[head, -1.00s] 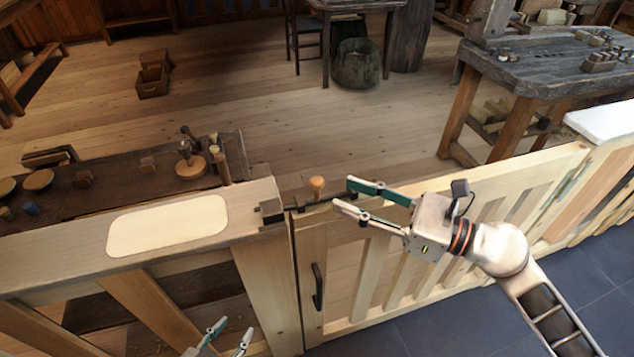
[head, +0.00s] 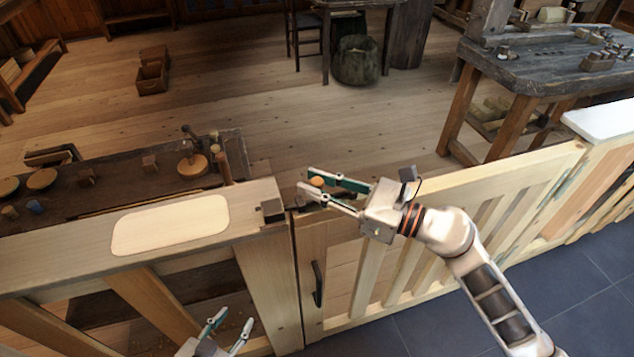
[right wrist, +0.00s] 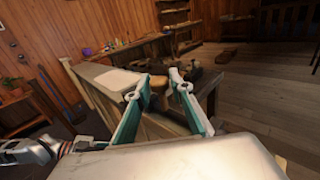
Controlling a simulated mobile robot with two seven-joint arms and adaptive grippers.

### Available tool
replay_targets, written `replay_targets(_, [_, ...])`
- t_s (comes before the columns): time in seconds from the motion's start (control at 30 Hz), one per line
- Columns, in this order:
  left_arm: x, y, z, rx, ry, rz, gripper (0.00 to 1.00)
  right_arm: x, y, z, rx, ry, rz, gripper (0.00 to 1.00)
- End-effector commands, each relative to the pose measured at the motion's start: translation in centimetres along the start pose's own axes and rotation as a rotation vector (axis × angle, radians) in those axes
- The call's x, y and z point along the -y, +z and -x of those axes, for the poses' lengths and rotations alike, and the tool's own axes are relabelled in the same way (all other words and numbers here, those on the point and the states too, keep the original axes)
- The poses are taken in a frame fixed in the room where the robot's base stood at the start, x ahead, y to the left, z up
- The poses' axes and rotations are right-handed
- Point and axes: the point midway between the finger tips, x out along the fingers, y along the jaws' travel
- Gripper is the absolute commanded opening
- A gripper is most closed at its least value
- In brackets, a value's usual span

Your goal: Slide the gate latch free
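The gate latch (head: 341,200) is a dark bolt on top of the gate (head: 460,210), near the post. Its round wooden knob (head: 317,182) sits between the fingers of my right gripper (head: 306,179). The right fingers are spread on either side of the knob, and a gap seems to remain. The right wrist view shows the same open fingers (right wrist: 160,80) with the wooden knob (right wrist: 160,88) between them. A dark keeper (head: 271,210) is on the post to the left. My left gripper (head: 232,328) is open and empty at the bottom edge, left of the gate.
A pale rounded panel (head: 170,224) lies on the fence top at left. A dark bench with turned pieces (head: 120,178) stands behind it. A black pull handle (head: 318,284) is on the gate's front. Open wooden floor lies beyond.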

Motion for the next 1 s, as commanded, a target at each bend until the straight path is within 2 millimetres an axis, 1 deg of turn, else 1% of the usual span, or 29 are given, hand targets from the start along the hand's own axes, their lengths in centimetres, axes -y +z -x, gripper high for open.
replay_targets(0.03, [0.0,0.0,0.0,0.000,0.000,0.000,0.40,0.0,0.0,0.0,0.000,0.000,0.000,0.04])
replay_targets(0.07, [0.0,0.0,0.0,0.000,0.000,0.000,0.40,0.0,0.0,0.0,0.000,0.000,0.000,0.00])
replay_targets(0.23, [0.0,0.1,-0.1,0.000,0.000,0.000,0.40,0.2,-0.1,0.2,0.000,-0.001,0.001,0.00])
replay_targets(0.5, [-0.4,2.2,-1.0,0.010,0.003,0.002,0.40,3.0,-0.4,3.0,-0.002,-0.002,0.003,0.00])
replay_targets(0.6, [-0.5,2.5,-1.1,0.013,0.004,0.002,0.40,3.5,-0.2,3.5,-0.001,-0.002,0.002,0.00])
replay_targets(0.87, [-0.5,2.5,-1.1,0.014,0.004,0.002,0.40,3.8,0.1,3.6,0.000,-0.005,0.003,0.00])
replay_targets(0.9, [-0.5,2.5,-1.1,0.014,0.004,0.002,0.40,3.8,0.1,3.6,0.000,-0.006,0.004,0.20])
replay_targets(0.97, [-0.5,2.5,-1.1,0.014,0.004,0.002,0.40,3.8,0.1,3.6,0.000,-0.006,0.003,0.35])
replay_targets(1.0, [-0.5,2.5,-1.1,0.014,0.004,0.002,0.40,3.7,0.1,3.6,0.000,-0.005,0.003,0.35])
